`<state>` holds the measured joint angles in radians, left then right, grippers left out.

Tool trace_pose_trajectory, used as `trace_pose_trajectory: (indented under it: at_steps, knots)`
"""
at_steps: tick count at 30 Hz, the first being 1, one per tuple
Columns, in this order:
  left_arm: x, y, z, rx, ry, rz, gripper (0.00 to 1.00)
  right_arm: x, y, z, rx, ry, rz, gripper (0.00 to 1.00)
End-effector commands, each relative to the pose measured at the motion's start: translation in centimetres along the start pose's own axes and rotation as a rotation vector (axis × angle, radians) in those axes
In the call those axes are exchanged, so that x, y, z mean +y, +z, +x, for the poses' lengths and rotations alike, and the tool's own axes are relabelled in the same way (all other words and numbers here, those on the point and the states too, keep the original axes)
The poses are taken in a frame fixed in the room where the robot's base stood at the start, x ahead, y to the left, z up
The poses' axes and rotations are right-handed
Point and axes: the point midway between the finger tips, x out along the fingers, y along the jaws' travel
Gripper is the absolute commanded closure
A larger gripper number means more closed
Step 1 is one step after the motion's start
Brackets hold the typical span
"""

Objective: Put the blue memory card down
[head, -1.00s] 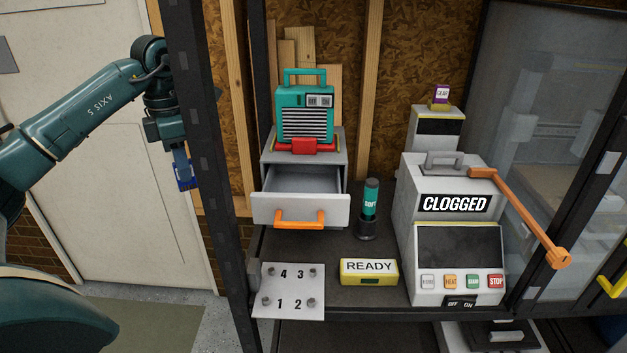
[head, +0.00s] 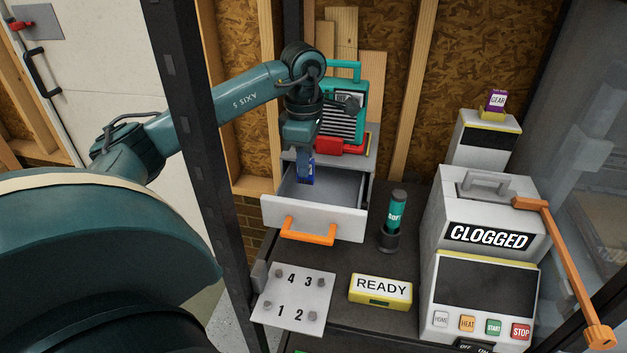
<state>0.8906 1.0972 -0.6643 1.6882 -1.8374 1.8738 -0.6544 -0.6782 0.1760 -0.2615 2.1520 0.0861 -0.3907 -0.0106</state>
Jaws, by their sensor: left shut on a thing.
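The blue memory card (head: 308,173) is held in my left gripper (head: 306,166), which points straight down. The gripper is shut on the card over the open drawer (head: 335,188). The card is at the drawer's left part; I cannot tell whether it touches the drawer floor. The drawer has a white front and an orange handle (head: 308,231). My right gripper is not in view.
A teal radio (head: 345,110) with a red block (head: 342,145) sits on the drawer unit behind my gripper. A teal tube in a dark holder (head: 391,236), a yellow READY box (head: 380,291), a numbered plate (head: 296,297) and the CLOGGED printer (head: 480,265) stand nearby. A dark post (head: 200,130) rises at left.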

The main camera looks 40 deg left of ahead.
Motion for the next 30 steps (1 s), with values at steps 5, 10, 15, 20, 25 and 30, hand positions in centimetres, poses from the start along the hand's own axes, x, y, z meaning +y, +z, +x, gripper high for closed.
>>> trace_pose_trajectory:
  at_steps: [5, 10, 15, 20, 25, 30]
  knots:
    - [0.0, 0.0, 1.6, 0.001, 0.000, -0.001, 1.00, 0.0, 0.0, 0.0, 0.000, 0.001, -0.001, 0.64]
    - [-0.1, 0.0, 3.7, 0.002, -0.003, -0.001, 1.00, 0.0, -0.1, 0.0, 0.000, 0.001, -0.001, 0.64]
    - [0.0, 0.0, 5.2, 0.000, 0.000, -0.001, 1.00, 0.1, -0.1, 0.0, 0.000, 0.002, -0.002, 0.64]
    - [0.0, 0.0, 5.1, 0.000, 0.001, -0.001, 1.00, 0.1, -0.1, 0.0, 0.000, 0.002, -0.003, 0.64]
    - [0.0, 0.0, 5.4, 0.000, 0.001, -0.001, 0.85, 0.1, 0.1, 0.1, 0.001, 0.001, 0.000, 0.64]
    - [0.0, 0.0, 5.3, 0.000, 0.001, -0.001, 0.71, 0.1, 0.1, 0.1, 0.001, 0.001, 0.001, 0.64]
